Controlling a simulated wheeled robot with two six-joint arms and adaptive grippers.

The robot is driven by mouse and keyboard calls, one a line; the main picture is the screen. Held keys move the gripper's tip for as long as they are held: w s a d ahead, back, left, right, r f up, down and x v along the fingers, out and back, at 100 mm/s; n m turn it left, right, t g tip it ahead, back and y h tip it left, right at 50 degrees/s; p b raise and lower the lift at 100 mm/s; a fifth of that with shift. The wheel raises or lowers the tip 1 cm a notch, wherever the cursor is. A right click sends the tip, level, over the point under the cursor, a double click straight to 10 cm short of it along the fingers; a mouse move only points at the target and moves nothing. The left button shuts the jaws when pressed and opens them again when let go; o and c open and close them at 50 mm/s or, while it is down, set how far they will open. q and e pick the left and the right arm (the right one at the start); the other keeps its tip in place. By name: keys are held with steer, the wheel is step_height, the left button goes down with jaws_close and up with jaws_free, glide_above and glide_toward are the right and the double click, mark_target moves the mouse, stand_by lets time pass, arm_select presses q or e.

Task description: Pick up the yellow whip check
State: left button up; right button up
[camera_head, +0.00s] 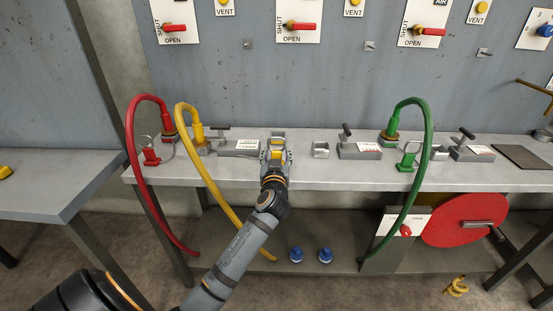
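My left gripper (276,158) reaches over the grey bench, its two fingers pointing away from me. A small yellow part (276,155), which looks like the yellow whip check, shows between the fingers. The gripper hides much of it, and I cannot tell whether the fingers touch it. A red whip check (151,157) and a green one (407,161), each with a wire loop, stand at the bench's front. My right gripper is not in view.
A yellow hose (205,175) hangs over the bench edge left of my arm; red (134,150) and green (429,140) hoses hang further out. Grey blocks (359,150) stand on the bench (330,178). A red reel (463,219) and blue fittings (325,254) are below.

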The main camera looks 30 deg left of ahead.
arm_select(q)
steer(key=c, duration=0.9)
steer(key=shift+r, duration=0.1)
steer(key=shift+r, duration=0.3)
step_height(320, 180, up, 17)
steer(key=p, duration=0.3)
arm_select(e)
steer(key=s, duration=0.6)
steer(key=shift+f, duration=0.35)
